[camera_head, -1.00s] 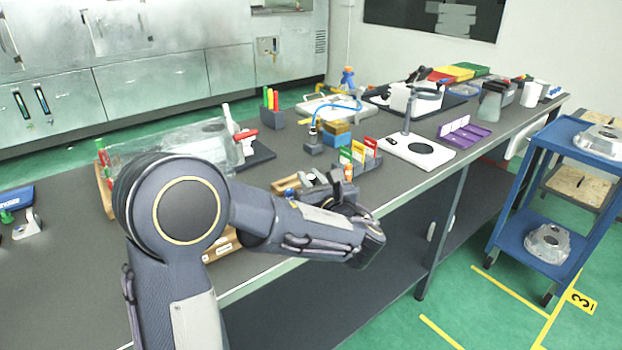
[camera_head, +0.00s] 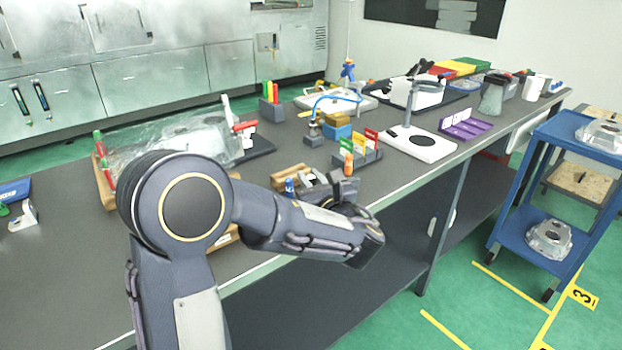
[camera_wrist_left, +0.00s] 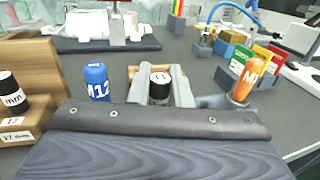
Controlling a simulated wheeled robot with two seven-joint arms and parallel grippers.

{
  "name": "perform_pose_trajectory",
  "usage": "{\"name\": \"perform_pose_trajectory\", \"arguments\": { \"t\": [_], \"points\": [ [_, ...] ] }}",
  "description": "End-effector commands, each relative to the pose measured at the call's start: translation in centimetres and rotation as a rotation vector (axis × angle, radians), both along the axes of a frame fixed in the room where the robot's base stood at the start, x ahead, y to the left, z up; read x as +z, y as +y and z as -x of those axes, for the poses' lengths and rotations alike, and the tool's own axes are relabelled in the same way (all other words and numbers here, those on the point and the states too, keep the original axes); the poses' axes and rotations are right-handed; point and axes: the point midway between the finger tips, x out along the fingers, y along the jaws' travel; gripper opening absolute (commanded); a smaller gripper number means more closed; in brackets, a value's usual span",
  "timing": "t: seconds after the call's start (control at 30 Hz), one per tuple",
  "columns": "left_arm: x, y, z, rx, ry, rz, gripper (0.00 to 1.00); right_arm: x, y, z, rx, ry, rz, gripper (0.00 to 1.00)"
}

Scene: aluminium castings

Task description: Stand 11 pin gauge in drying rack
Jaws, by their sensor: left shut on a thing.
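The 11 pin gauge (camera_wrist_left: 160,86), with a black body and a white band marked 11, is between the fingers of my left gripper (camera_wrist_left: 160,92) in the left wrist view. My left gripper also shows in the head view (camera_head: 318,184), over the near part of the bench, and is shut on the gauge. The gauge's lower end is hidden. A light wooden piece (camera_head: 290,173) lies just behind the gripper. I cannot tell for sure which thing is the drying rack. My right gripper is out of view.
A blue M12 piece (camera_wrist_left: 97,82) stands left of the gripper and an orange M-marked piece (camera_wrist_left: 246,80) right of it. A wooden block (camera_wrist_left: 30,80) with a black gauge is at far left. Coloured cards (camera_head: 364,148) stand behind on the bench (camera_head: 265,172).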

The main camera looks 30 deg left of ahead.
Motion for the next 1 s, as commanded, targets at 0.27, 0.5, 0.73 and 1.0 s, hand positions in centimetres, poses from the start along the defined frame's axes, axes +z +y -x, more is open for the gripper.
{"name": "perform_pose_trajectory", "arguments": {
  "t": [0.27, 0.5, 0.73, 1.0],
  "points": [
    [-0.8, 0.0, 0.0, 0.000, 0.000, 0.000, 0.00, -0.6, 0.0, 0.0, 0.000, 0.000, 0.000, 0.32],
    [-0.7, 0.0, 0.0, 0.000, 0.000, 0.000, 0.43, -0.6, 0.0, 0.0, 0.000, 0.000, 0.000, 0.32],
    [-0.7, 0.0, 0.0, 0.000, 0.000, 0.000, 0.43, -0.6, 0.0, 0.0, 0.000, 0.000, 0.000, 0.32],
    [-0.7, -2.4, 1.7, -0.006, 0.001, -0.001, 0.43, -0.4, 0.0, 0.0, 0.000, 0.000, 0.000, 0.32]
  ]
}}
